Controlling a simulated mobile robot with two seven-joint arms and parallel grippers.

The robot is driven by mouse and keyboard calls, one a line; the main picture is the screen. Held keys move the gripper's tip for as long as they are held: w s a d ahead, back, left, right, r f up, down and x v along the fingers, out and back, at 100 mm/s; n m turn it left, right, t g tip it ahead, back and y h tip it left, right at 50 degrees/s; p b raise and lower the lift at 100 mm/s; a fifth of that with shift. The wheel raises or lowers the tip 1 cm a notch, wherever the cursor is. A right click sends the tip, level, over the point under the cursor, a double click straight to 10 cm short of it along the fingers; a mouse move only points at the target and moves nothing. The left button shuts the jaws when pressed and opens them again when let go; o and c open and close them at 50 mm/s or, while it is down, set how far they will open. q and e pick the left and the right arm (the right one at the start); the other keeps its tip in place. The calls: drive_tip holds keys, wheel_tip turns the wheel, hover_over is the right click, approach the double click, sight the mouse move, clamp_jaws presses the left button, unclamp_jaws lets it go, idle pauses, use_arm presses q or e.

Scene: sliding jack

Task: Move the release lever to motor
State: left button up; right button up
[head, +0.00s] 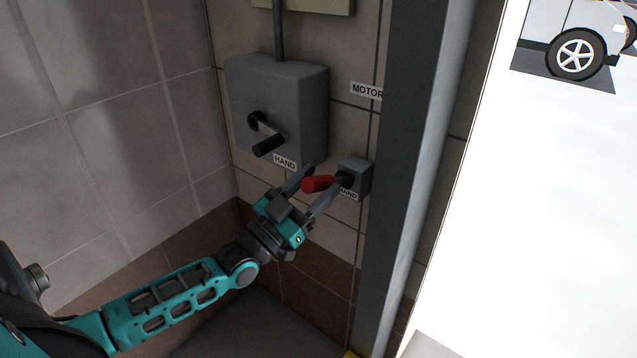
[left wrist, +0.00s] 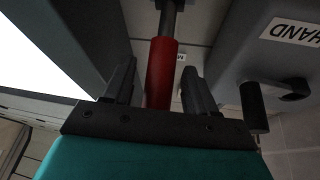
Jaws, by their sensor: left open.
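The release lever (head: 318,184) has a red grip and a dark shaft that enters a small grey box (head: 356,175) on the tiled wall. In the head view it points left, towards the camera, near a HAND label (head: 348,195); a MOTOR label (head: 367,91) is higher on the wall. My left gripper (head: 309,184) is open, with its fingers on either side of the red grip. In the left wrist view the red grip (left wrist: 161,72) lies between the two fingers (left wrist: 158,85), with gaps visible on both sides. My right gripper is not in view.
A larger grey box (head: 290,100) with a black crank handle (head: 268,145) and its own HAND label is mounted up and left of the lever. A grey door post (head: 420,150) stands close on the right. Beyond it is a bright opening with a parked vehicle (head: 575,45).

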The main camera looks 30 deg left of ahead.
use_arm(q)
drive_tip(key=shift+w+d+r, duration=0.1)
drive_tip(key=shift+w+r, duration=0.1)
drive_tip(key=shift+w, duration=0.25)
clamp_jaws()
idle(0.3)
